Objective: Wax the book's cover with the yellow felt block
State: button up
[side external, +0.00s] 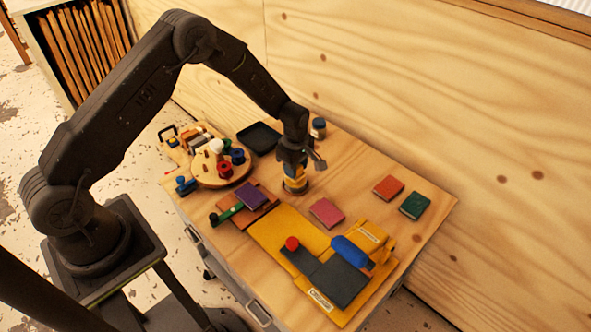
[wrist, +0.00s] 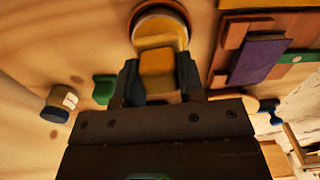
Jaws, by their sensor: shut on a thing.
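My gripper (side external: 293,163) is shut on the yellow felt block (wrist: 157,62), which sits between both fingers in the wrist view. The block is right over a round tin (wrist: 161,12) with a yellowish inside. The tin also shows in the side view (side external: 296,187). Whether the block touches the tin's contents I cannot tell. A purple book (side external: 250,195) lies on brown boards (side external: 268,191) left of the tin; its cover also shows in the wrist view (wrist: 259,59). Pink (side external: 326,213), red (side external: 388,187) and dark green (side external: 415,205) book-like pieces lie flat to the right.
A yellow board (side external: 280,233) carries a dark grey plate (side external: 338,283) and a blue roll (side external: 350,252) at the front. A round wooden stand (side external: 212,175) with coloured rolls and a black tray (side external: 259,138) are at the back left. A blue-lidded jar (side external: 319,128) stands behind my gripper.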

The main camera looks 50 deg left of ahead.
jog(key=shift+r, duration=2.65)
